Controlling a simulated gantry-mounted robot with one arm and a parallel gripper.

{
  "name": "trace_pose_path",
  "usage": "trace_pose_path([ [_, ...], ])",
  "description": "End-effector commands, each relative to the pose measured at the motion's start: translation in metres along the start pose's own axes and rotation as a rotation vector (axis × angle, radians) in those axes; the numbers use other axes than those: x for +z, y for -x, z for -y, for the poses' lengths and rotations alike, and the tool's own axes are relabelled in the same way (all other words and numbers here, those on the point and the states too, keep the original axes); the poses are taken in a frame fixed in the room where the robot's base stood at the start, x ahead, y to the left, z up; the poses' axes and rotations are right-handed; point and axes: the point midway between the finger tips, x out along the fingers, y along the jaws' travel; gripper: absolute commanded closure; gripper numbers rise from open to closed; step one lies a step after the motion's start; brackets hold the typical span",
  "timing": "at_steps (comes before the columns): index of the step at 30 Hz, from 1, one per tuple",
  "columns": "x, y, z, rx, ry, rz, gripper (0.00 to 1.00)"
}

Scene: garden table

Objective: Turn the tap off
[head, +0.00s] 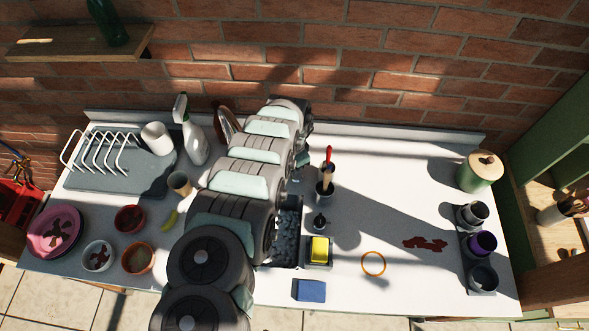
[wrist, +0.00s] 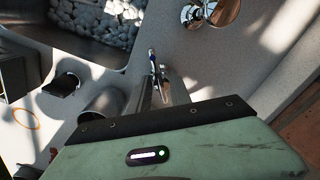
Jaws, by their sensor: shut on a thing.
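A chrome fitting (wrist: 205,12), which looks like the tap, stands beside the sink (wrist: 100,20) at the top of the wrist view. In the head view my arm covers the tap; only part of the dark, pebbled sink (head: 287,235) shows. I cannot tell whether this is the tap's lever. The water, if any, is hidden.
A pot (head: 325,188) with upright tools stands close to my gripper. A soap bottle (head: 320,222) and a yellow sponge (head: 319,250) are right of the sink. The brick wall (head: 400,85) rises behind. The counter's right half (head: 400,195) is mostly clear.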

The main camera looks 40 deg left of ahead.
Motion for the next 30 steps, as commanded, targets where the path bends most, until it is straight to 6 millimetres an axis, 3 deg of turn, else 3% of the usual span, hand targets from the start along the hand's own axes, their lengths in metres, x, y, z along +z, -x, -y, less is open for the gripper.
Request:
trace_pose_path([
  [15, -0.0018, -0.0009, 0.0058, -0.001, -0.451, -0.001, 1.0],
  [30, -0.0026, -0.0005, 0.007, 0.0, -0.646, 0.0, 1.0],
])
